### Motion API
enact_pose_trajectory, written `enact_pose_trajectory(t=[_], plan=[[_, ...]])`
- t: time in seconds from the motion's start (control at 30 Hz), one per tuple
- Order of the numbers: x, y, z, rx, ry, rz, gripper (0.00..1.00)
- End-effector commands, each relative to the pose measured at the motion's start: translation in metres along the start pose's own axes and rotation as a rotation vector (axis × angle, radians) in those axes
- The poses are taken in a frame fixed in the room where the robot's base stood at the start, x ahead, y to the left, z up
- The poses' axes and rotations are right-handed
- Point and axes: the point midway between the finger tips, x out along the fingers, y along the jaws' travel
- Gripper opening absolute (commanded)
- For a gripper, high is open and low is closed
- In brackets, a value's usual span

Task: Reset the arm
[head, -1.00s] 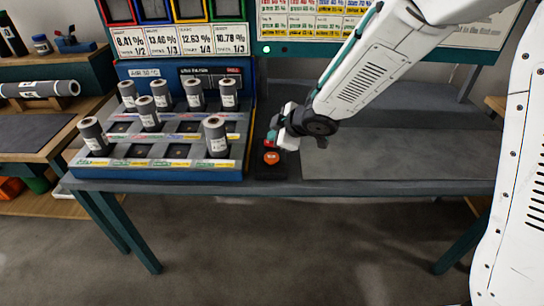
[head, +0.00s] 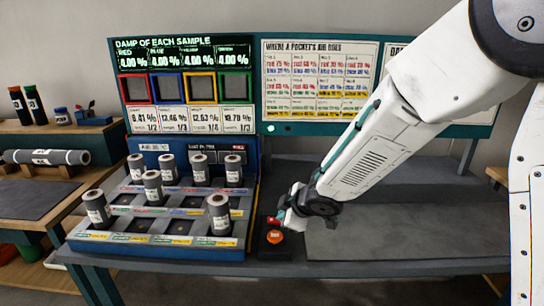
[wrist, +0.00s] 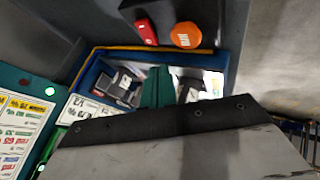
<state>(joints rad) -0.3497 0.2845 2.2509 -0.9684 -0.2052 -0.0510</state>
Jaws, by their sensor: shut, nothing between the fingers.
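My white arm reaches in from the right in the head view. My gripper (head: 283,222) is shut and empty, and hangs just above and beside the orange button (head: 275,237) on its dark box. In the wrist view the dark teal gripper fingers (wrist: 157,88) are together over the blue-walled rack. The orange button shows at the top of the wrist view (wrist: 186,35), beside a small red part (wrist: 146,31). I cannot tell from these views whether the fingers touch anything.
The blue rack (head: 150,247) left of my gripper holds several grey rolls (head: 219,214) and some empty pockets. Display boards (head: 320,80) stand behind. The grey bench top right of the button (head: 400,235) is clear. A side bench with a lying roll (head: 46,157) is at left.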

Motion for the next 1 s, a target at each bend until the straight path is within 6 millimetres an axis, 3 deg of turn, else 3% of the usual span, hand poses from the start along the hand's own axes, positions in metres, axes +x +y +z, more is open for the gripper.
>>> enact_pose_trajectory(t=[0.07, 0.17, 0.37, 0.5, 0.7, 0.8, 1.0], plan=[[-0.002, -0.006, 0.023, 0.054, -0.102, -0.005, 0.00], [-0.022, -0.009, 0.056, 0.157, -0.262, 0.004, 0.00], [-0.115, -0.018, 0.115, 0.456, -0.572, 0.037, 0.00], [-0.193, -0.042, 0.139, 0.694, -0.733, 0.023, 0.00], [-0.292, -0.096, 0.146, 1.016, -0.854, -0.048, 0.00], [-0.331, -0.123, 0.140, 1.147, -0.859, -0.087, 0.00], [-0.376, -0.151, 0.129, 1.306, -0.777, -0.088, 0.00]])
